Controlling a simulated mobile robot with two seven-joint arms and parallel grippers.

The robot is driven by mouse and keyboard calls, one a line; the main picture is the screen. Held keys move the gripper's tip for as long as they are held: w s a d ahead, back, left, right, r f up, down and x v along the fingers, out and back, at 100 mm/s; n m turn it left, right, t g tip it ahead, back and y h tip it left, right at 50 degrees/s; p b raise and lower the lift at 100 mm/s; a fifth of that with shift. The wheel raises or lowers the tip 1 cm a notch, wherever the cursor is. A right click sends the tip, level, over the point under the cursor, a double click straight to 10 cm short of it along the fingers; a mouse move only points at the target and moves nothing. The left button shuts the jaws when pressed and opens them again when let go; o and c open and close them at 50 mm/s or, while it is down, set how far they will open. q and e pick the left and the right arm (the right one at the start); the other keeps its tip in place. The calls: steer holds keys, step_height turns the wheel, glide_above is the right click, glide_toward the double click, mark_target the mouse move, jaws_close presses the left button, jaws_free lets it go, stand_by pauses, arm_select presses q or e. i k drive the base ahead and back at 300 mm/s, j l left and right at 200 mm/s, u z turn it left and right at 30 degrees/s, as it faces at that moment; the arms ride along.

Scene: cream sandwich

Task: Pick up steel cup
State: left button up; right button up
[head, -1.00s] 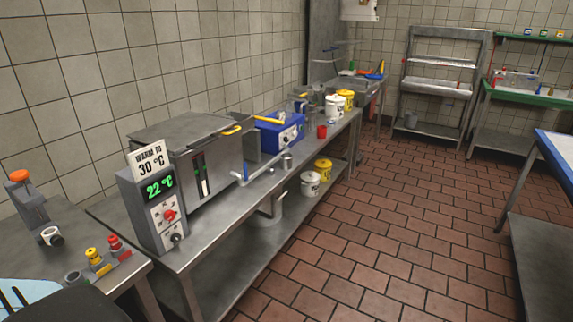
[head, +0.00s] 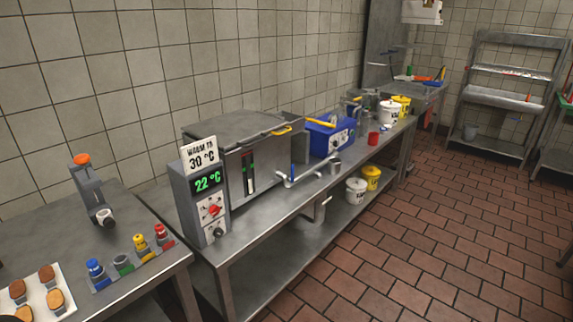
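A small steel cup (head: 335,168) stands upright on the long steel table (head: 262,218). It is in front of the blue machine (head: 330,138) and to the right of the bent outlet pipe (head: 297,179) of the steel tank (head: 250,150). A red cup (head: 373,139) stands farther back on the same table. Neither of my grippers is in view, so I cannot see whether they are open or shut.
A nearer table at the left holds a tray of biscuits (head: 58,308), coloured bottles (head: 140,245) and an orange-topped device (head: 92,190). White and yellow buckets (head: 357,190) stand on the lower shelf. The tiled floor (head: 440,240) at the right is clear.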

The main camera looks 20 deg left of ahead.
mark_target(334, 167)
steer(key=i+l+u, duration=0.25)
steer(key=u, duration=0.15)
steer(key=i+l+u, duration=0.55)
steer(key=i+l, duration=0.2)
steer(key=l, duration=0.2)
steer(key=i+l+u, duration=0.15)
steer(key=l, duration=0.15)
steer(key=i+l, duration=0.15)
steer(key=l, duration=0.2)
steer(key=i+l, duration=0.2)
steer(key=l, duration=0.15)
steer(key=i+l, duration=0.15)
steer(key=l, duration=0.2)
steer(key=i+l+u, duration=0.1)
steer(key=l, duration=0.25)
steer(key=i+l, duration=0.25)
steer(key=l, duration=0.15)
steer(key=i+l, duration=0.15)
steer(key=l, duration=0.2)
steer(key=i+l, duration=0.15)
steer(key=l, duration=0.25)
steer(key=i+l, duration=0.2)
steer(key=l, duration=0.15)
steer(key=u, duration=0.05)
